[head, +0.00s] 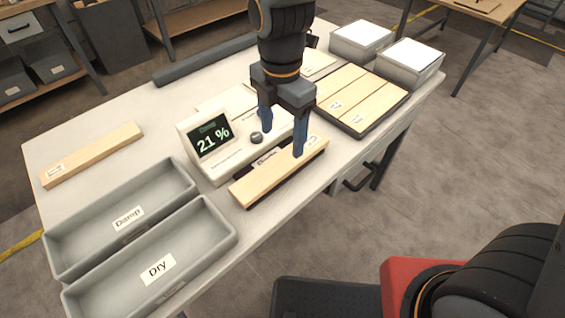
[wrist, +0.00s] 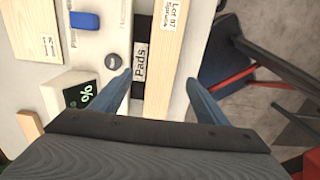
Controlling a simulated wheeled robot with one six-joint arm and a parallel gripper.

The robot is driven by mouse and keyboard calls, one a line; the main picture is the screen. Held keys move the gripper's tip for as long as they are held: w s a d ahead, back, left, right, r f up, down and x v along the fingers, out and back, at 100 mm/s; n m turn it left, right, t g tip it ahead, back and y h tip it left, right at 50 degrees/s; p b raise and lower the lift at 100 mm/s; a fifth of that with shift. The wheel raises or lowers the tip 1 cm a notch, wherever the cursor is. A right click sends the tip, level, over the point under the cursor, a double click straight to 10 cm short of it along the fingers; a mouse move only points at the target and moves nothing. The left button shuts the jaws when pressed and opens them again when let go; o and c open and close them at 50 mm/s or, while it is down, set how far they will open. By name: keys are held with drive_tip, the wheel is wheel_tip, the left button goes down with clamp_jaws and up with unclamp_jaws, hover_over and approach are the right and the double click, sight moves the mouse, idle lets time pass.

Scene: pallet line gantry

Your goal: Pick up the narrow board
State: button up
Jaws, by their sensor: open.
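A narrow pale wooden board (head: 282,172) lies along the front edge of the bench, on a dark base beside the meter. In the wrist view the board (wrist: 166,60) runs up the middle with a white lot label near its top. A dark strip marked "Pads" (wrist: 140,62) lies along its left side. My gripper (head: 282,143) is open and empty, pointing down over the board. In the wrist view the fingertips of my gripper (wrist: 160,77) appear on either side of the board. I cannot tell how high they are above it.
The meter (head: 208,135) reads 21 % just left of my gripper. Grey bins marked Damp (head: 177,172) and Dry (head: 222,217) stand at the front left. Another board (head: 92,155) lies at the far left. Several boards (head: 352,98) lie on a dark tray at right.

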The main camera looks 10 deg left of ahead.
sight(283, 162)
drive_tip(key=shift+s+d+f+p, duration=0.15)
drive_tip(key=shift+f+p, duration=0.25)
drive_tip(key=shift+f, duration=1.5)
drive_tip(key=shift+s+a+f+p, duration=0.1)
drive_tip(key=shift+f+p, duration=0.25)
drive_tip(key=shift+f, duration=1.5)
drive_tip(key=shift+c, duration=0.5)
drive_tip(key=c, duration=1.2)
drive_tip(key=shift+r, duration=0.15)
